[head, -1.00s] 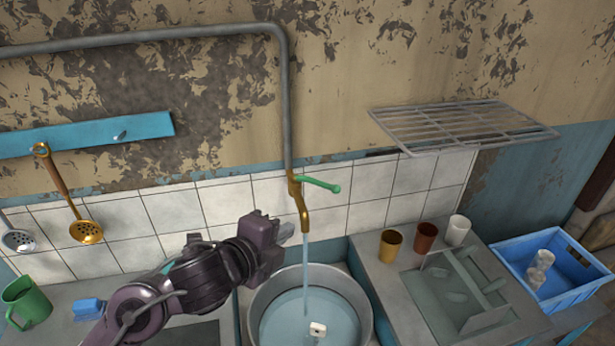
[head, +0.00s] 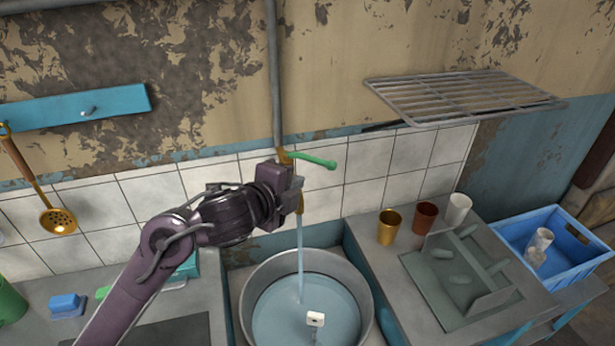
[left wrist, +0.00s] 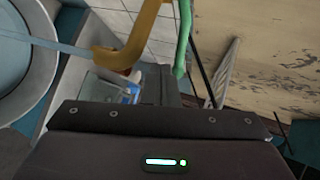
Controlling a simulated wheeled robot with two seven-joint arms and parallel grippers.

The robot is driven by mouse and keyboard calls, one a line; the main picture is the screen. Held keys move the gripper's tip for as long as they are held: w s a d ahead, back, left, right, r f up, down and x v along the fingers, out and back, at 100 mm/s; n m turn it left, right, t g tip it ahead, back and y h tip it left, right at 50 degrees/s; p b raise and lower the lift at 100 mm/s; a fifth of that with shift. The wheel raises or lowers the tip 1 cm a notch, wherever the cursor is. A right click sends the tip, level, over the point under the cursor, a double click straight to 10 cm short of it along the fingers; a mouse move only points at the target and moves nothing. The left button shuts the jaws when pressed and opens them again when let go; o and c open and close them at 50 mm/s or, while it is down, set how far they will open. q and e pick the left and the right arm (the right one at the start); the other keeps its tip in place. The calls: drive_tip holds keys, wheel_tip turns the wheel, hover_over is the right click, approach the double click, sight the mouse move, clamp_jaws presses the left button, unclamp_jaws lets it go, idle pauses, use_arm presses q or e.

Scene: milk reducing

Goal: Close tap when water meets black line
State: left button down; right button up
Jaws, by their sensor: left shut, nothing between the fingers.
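The tap has a brass spout and a green lever handle (head: 313,159) that points right from the wall pipe. In the left wrist view the spout (left wrist: 133,40) and the green handle (left wrist: 183,40) hang close beyond the gripper. Water (head: 300,250) runs from the spout into a round metal basin (head: 367,292). I cannot make out a black line. My left gripper (head: 297,183) is shut and empty, at the spout just below the handle, partly covering the spout. My right gripper is not in view.
Gold (head: 389,227), brown (head: 425,217) and white (head: 458,209) cups stand on the right counter, with a blue crate (head: 520,222) beyond. A wire rack (head: 460,97) juts from the wall. A ladle (head: 57,218) hangs at left. A blue sponge (head: 66,305) lies on the left counter.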

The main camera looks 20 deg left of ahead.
sight(321, 161)
use_arm(q)
drive_tip(key=shift+w+d+r, duration=0.1)
drive_tip(key=shift+w+d, duration=0.1)
drive_tip(key=shift+w, duration=0.7)
drive_tip(key=shift+w+d, duration=0.2)
drive_tip(key=shift+w, duration=0.65)
drive_tip(key=shift+w+d+r, duration=0.1)
drive_tip(key=shift+w+d, duration=0.1)
drive_tip(key=shift+w, duration=0.7)
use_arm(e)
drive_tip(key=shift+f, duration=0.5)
use_arm(q)
drive_tip(key=shift+f, duration=0.1)
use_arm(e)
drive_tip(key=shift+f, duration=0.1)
use_arm(q)
drive_tip(key=w+b, duration=0.1)
drive_tip(key=w+d+n+y+b, duration=0.1)
drive_tip(key=w+b, duration=0.1)
drive_tip(key=shift+d+y, duration=0.25)
drive_tip(key=shift+y, duration=0.05)
drive_tip(key=shift+w+d, duration=0.1)
drive_tip(key=shift+w, duration=0.3)
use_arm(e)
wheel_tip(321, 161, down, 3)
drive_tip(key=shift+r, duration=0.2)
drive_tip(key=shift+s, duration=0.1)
